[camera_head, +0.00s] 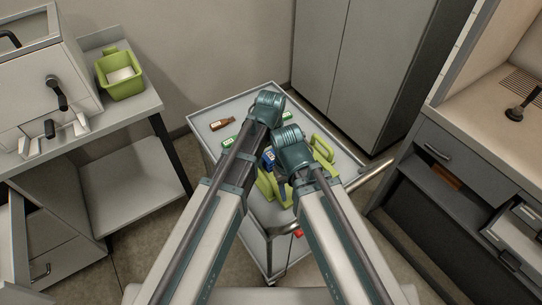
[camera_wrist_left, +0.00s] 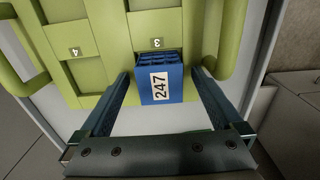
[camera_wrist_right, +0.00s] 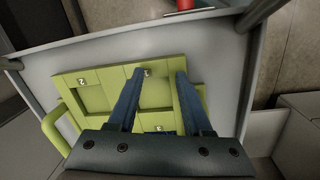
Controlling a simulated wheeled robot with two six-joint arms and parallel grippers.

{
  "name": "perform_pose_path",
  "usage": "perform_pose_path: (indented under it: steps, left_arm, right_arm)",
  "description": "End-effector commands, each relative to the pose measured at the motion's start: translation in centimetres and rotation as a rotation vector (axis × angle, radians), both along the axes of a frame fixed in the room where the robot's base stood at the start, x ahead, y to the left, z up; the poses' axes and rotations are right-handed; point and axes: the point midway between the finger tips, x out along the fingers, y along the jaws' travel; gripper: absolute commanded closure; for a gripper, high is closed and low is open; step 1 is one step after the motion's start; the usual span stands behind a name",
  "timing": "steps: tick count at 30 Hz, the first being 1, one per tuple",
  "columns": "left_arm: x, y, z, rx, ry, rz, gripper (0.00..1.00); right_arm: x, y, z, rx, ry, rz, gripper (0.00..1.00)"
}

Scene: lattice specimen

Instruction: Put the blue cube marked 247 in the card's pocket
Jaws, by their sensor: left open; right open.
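The blue cube marked 247 (camera_wrist_left: 160,86) has its white label facing the left wrist camera. It stands between the fingers of my open left gripper (camera_wrist_left: 161,72), at the green pocketed tray (camera_wrist_left: 105,38), just below the number 3 plate. Whether it sits in a pocket or only over it, I cannot tell. The cube also shows in the head view (camera_head: 268,158), partly hidden by my arms. I cannot make out a separate card.
The tray stands on a grey cart (camera_head: 203,116). A brown bottle-like item (camera_head: 222,124) and a small green item (camera_head: 228,142) lie on the cart's left part. A side counter holds a green bin (camera_head: 121,86). The tray's raised handles stand close to my grippers.

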Motion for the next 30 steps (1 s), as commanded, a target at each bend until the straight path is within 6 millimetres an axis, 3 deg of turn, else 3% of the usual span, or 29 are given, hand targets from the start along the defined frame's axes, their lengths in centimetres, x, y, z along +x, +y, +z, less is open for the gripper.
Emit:
perform_pose_path:
  steps: [13,30]
  left_arm:
    - [0.0,0.0,0.5,0.0,0.0,0.0,0.0]
    - [0.0,0.0,4.3,0.0,0.0,0.0,0.0]
  right_arm:
    - [0.0,0.0,0.5,0.0,0.0,0.0,0.5]
    - [0.0,0.0,4.3,0.0,0.0,0.0,0.5]
